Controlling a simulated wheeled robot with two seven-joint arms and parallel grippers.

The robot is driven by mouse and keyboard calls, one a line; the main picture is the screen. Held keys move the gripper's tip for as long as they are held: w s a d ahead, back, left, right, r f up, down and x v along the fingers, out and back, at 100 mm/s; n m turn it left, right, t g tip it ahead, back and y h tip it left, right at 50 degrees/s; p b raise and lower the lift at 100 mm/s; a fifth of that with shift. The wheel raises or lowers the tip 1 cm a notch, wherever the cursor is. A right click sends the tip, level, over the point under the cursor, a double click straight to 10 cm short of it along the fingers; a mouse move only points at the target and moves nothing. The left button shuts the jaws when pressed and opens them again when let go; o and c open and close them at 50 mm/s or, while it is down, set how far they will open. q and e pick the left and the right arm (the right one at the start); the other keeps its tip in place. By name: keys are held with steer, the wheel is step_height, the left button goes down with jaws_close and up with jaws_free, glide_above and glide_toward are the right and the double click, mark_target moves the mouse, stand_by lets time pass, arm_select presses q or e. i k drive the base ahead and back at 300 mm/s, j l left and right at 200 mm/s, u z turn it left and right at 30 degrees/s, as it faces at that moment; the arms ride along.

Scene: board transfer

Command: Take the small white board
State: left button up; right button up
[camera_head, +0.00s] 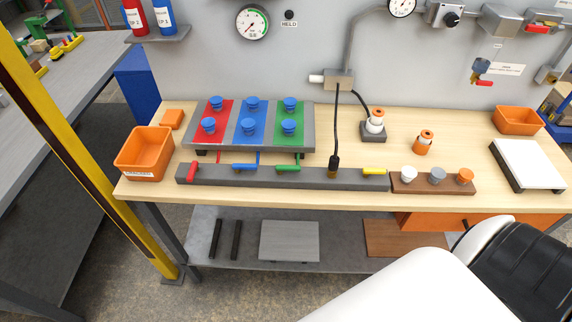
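The small white board (530,162) lies flat at the right end of the wooden table (330,196). It has a white top and a dark edge or base under it. My white and black arm fills the lower right of the view, below and in front of the table. Neither gripper's fingers are in view, so I cannot see what they hold. No part of my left arm shows. Nothing visible touches the board.
An orange bin (518,121) stands behind the board. A brown block with several knobs (432,184) is left of it. A grey panel with blue knobs (306,133) and another orange bin (146,150) stand further left. Table room between block and board is clear.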

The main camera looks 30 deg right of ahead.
mark_target(531, 167)
steer(key=z, duration=2.6)
steer(key=i+l+u, duration=0.1)
steer(key=l+u, duration=0.15)
steer(key=u, duration=0.2)
steer(key=i+l+u, duration=0.1)
steer(key=l+u, duration=0.15)
steer(key=u, duration=0.2)
steer(key=i+l+u, duration=0.15)
steer(key=l+u, duration=0.15)
steer(key=l, duration=0.9)
steer(key=l+u, duration=0.3)
steer(key=l, duration=0.85)
